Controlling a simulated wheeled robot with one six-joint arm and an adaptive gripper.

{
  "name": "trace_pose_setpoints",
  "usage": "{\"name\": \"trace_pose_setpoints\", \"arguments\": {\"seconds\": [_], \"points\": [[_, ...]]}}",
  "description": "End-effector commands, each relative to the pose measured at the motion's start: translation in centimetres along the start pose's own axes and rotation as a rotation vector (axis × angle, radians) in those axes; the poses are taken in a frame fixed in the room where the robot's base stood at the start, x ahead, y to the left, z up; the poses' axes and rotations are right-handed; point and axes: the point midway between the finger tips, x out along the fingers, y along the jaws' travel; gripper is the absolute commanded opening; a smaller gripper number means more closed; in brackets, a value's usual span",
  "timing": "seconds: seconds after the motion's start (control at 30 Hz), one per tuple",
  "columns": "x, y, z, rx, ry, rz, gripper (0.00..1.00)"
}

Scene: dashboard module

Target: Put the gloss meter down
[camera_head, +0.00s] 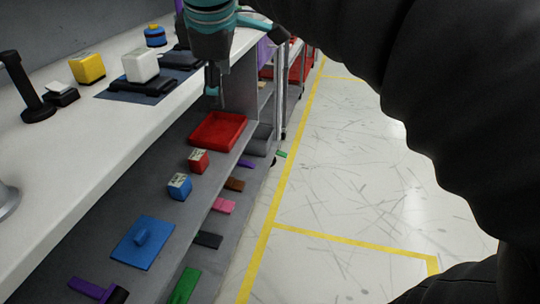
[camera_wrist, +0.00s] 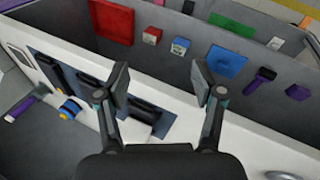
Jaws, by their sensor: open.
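My gripper (camera_head: 214,92) points down near the front edge of the white worktop (camera_head: 95,130) in the head view. In the wrist view my gripper (camera_wrist: 160,82) has its two fingers spread wide, with nothing held between them. I cannot tell for sure which object is the gloss meter. A white block (camera_head: 140,65) rests on a black base (camera_head: 141,83) on a dark blue mat (camera_head: 115,95), left of my gripper. A second dark device (camera_head: 183,58) lies farther back. The wrist view shows the mat (camera_wrist: 167,124) with dark devices, partly hidden by my fingers.
A yellow block (camera_head: 88,68), a black stand (camera_head: 30,90) and a blue round object (camera_head: 155,36) stand on the worktop. The shelf below holds a red tray (camera_head: 217,131), small red (camera_head: 199,161) and blue (camera_head: 180,187) blocks and a blue plate (camera_head: 143,243). Floor at right is clear.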

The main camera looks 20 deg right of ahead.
Motion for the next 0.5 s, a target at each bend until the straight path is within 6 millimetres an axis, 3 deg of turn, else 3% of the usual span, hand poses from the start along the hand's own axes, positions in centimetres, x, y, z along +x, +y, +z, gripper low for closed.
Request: {"name": "trace_pose_setpoints", "arguments": {"seconds": [0.03, 0.3, 0.5], "points": [[0.9, -1.5, 1.6, 0.099, 0.009, 0.002, 0.68], [7.4, -10.1, 7.9, 0.685, 0.079, -0.002, 0.68], [11.8, -15.5, 10.8, 1.024, 0.117, -0.011, 0.68]]}}
